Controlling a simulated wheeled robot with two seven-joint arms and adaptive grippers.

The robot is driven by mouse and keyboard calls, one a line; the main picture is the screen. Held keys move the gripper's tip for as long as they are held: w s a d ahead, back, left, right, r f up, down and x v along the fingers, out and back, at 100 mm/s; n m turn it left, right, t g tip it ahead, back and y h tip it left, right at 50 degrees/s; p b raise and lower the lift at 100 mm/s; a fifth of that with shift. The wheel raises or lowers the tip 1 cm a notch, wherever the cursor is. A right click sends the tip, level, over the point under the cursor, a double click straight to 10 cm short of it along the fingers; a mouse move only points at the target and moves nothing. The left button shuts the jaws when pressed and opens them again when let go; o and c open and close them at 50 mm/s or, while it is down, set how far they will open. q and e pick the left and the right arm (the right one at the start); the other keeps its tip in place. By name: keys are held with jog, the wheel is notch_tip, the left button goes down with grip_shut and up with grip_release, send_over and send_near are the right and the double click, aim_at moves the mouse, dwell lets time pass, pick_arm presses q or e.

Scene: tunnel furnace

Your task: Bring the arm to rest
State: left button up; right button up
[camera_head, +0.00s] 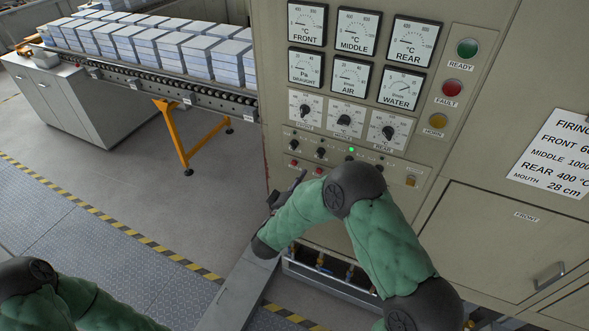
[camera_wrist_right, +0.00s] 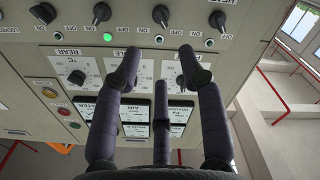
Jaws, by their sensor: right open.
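My right arm, with green padded links and black joints, reaches up from the lower right in the head view. My right gripper (camera_head: 286,190) is partly hidden behind that arm, in front of the lower left part of the control panel (camera_head: 280,100). In the right wrist view my right gripper (camera_wrist_right: 158,65) has its dark fingers spread, with nothing between them. The panel shows upside down beyond them, with dials and a row of switches. I cannot tell the exact gap to the panel. My left arm shows only in part at the lower left, its gripper out of view.
The panel carries gauges, dial knobs (camera_head: 344,120), switches and a lit small green lamp (camera_head: 351,149). A roller conveyor (camera_head: 170,89) with stacked blue-white blocks (camera_head: 197,52) and an orange leg (camera_head: 174,137) stand at the left. A notice (camera_head: 560,155) hangs right.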

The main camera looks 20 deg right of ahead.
jog(key=s+a+f+n+g+y+b, duration=0.1)
jog(key=a+f+y+b, duration=0.2)
jog(key=f, duration=0.7)
jog(key=a+f+y+b, duration=0.3)
jog(key=f+y+b, duration=0.1)
jog(key=f, duration=0.6)
jog(key=s+a+f+n+g+y+b, duration=0.1)
jog(key=a+f+y+b, duration=0.15)
jog(key=f, duration=0.75)
jog(key=s+a+f+g+y+b, duration=0.4)
jog(key=s+a+f+b, duration=0.1)
jog(key=s+f, duration=0.5)
jog(key=s+a+f+m+g+y+b, duration=0.1)
jog(key=s+a+f+g+y+b, duration=0.3)
jog(key=s+f, duration=0.7)
jog(key=s+a+g+b, duration=0.1)
jog(key=s, duration=0.2)
jog(key=shift+a+m+b, duration=0.3)
jog(key=shift+a+b, duration=0.05)
jog(key=shift+a, duration=0.05)
jog(key=shift+d, duration=0.15)
